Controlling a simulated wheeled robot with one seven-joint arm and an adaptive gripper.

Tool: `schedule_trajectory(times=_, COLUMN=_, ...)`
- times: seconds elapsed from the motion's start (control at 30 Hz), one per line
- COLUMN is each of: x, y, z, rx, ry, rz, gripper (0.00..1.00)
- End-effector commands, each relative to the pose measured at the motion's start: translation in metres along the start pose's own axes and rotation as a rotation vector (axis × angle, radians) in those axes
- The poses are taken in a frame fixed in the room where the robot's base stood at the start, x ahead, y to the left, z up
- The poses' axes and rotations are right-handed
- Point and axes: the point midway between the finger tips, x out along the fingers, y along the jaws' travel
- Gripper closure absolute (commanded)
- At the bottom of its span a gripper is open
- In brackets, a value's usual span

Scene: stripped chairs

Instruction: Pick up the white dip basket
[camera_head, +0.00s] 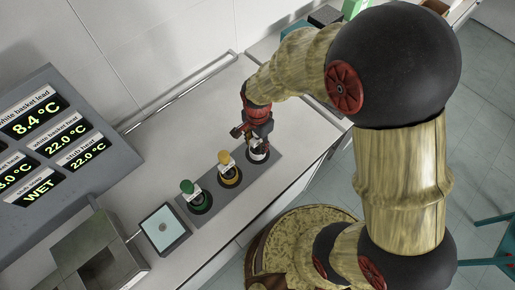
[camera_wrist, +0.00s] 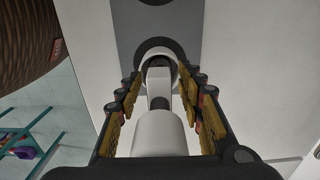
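The white dip basket (camera_wrist: 159,134) stands at the upper right end of a dark grey strip on the counter. In the wrist view its white upper part rises between my fingers, with its round dark-ringed base beyond. In the head view my gripper (camera_head: 252,135) is right over the basket, whose pale lower part (camera_head: 258,154) shows below the fingers. My gripper (camera_wrist: 158,88) is open, with one finger on each side of the basket and narrow gaps visible. The rest of the basket is hidden by the gripper in the head view.
A yellow-topped basket (camera_head: 226,159) and a green-topped basket (camera_head: 188,188) stand on the same grey strip (camera_head: 208,182). A small tablet-like panel (camera_head: 164,228), a metal box (camera_head: 95,255) and a temperature display board (camera_head: 60,150) are to the left.

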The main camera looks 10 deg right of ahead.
Motion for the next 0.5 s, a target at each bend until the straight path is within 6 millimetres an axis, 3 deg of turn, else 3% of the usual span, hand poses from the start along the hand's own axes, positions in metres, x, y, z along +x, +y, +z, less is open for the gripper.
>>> schedule_trajectory(times=0.2, x=0.0002, y=-0.0003, z=0.0, rx=0.0, ry=0.0, rz=-0.001, gripper=0.62)
schedule_trajectory(times=0.5, x=0.0001, y=-0.0003, z=0.0, rx=0.0, ry=0.0, rz=-0.001, gripper=0.79)
